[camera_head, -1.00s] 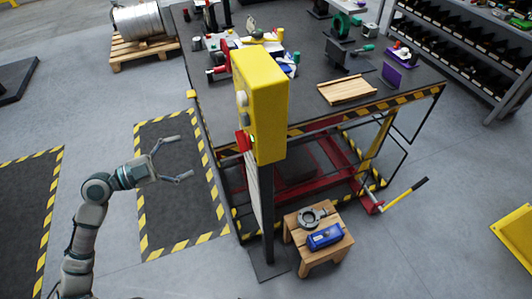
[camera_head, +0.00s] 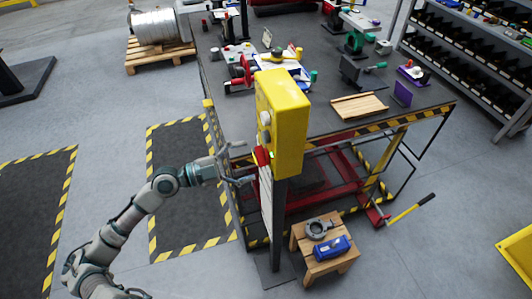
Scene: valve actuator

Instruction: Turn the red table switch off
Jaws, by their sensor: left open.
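The red switch (camera_head: 262,156) sits low on the left face of the yellow control box (camera_head: 287,118), which stands upright on a dark post. Lighter round knobs show above the switch on the same face. My left gripper (camera_head: 246,163) is open, its two fingers pointing right toward the switch. The fingertips are close to the switch in the picture; I cannot tell whether they touch it. My right gripper is not in view.
A dark workbench (camera_head: 325,95) with tools stands behind the box. A small wooden stool (camera_head: 325,262) with a blue object (camera_head: 332,247) and a grey clamp-like part stands right of the post. Open floor lies to the left.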

